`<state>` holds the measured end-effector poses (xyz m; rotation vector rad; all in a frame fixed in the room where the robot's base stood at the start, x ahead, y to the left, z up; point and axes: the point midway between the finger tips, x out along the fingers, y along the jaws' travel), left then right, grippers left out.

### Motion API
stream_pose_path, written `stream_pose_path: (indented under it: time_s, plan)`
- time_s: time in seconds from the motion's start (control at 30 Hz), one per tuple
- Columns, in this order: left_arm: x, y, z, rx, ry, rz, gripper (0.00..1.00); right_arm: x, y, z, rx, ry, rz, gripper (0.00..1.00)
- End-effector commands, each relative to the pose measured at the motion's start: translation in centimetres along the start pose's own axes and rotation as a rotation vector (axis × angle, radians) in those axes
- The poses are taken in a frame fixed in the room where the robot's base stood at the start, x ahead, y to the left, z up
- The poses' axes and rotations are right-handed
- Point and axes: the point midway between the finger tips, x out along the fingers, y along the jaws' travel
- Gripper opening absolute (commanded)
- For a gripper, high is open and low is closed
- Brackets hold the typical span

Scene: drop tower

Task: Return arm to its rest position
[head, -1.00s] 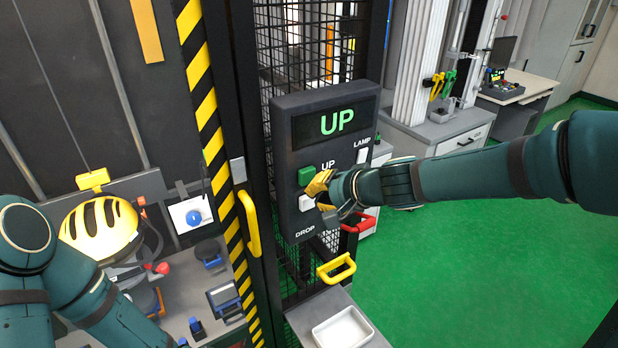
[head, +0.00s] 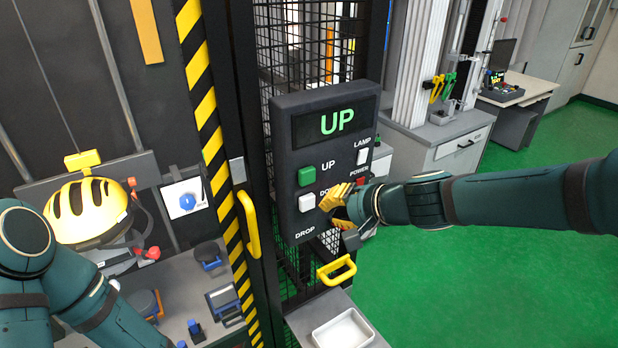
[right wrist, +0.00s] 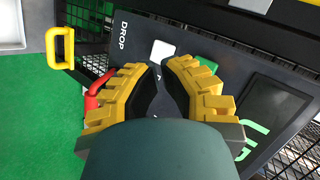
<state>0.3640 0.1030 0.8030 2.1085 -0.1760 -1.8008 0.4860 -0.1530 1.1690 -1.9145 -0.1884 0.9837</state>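My right gripper (head: 335,196) is in front of the control panel (head: 287,150), just right of the white DOWN button (head: 306,202). In the right wrist view the yellow fingers (right wrist: 157,68) lean together with a narrow gap between their tips, holding nothing. The white button (right wrist: 162,50) shows just beyond the tips; I see no contact. The green UP button (head: 307,176) is uncovered and the display (head: 337,124) reads UP. My left arm comes in at the lower left; its gripper is out of view. A yellow helmet (head: 92,208) hangs on a carriage in the tower.
A white LAMP switch (head: 362,156) and a red POWER control (head: 361,181) are on the panel's right side. Yellow handles (head: 250,224) (head: 337,270) project nearby. A white tray (head: 343,331) sits below the panel. The green floor (head: 450,290) at right is open.

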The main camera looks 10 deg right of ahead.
Motion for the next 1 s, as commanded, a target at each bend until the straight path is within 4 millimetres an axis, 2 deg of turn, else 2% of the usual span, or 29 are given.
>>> stream_pose_path:
  time_s: [0.23, 0.33, 0.47, 0.6, 0.7, 0.9, 1.0]
  plan:
    - [-0.1, 0.0, 0.4, 0.004, -0.011, 0.001, 0.47, 0.0, 0.0, 0.0, 0.000, 0.000, 0.000, 0.00]
    - [-0.1, 0.0, 0.7, 0.006, -0.019, 0.002, 0.47, 1.4, 1.9, 0.6, -0.007, -0.022, 0.057, 0.00]
    - [-0.1, 0.0, 0.6, 0.005, -0.018, 0.002, 0.47, 4.6, 7.1, 2.5, -0.038, -0.081, 0.208, 0.00]
    - [-0.1, 0.0, 0.6, 0.005, -0.017, 0.002, 0.47, 8.0, 14.1, 5.6, -0.106, -0.158, 0.381, 0.00]
    - [-0.1, 0.0, 0.6, 0.005, -0.017, 0.002, 0.47, 9.8, 18.5, 8.1, -0.168, -0.214, 0.469, 0.00]
    - [-0.1, 0.0, 0.6, 0.005, -0.017, 0.002, 0.47, 12.6, 25.5, 13.9, -0.291, -0.331, 0.544, 0.00]
    - [-0.1, 0.0, 0.6, 0.005, -0.017, 0.002, 0.47, 13.4, 27.6, 16.8, -0.335, -0.383, 0.536, 0.00]
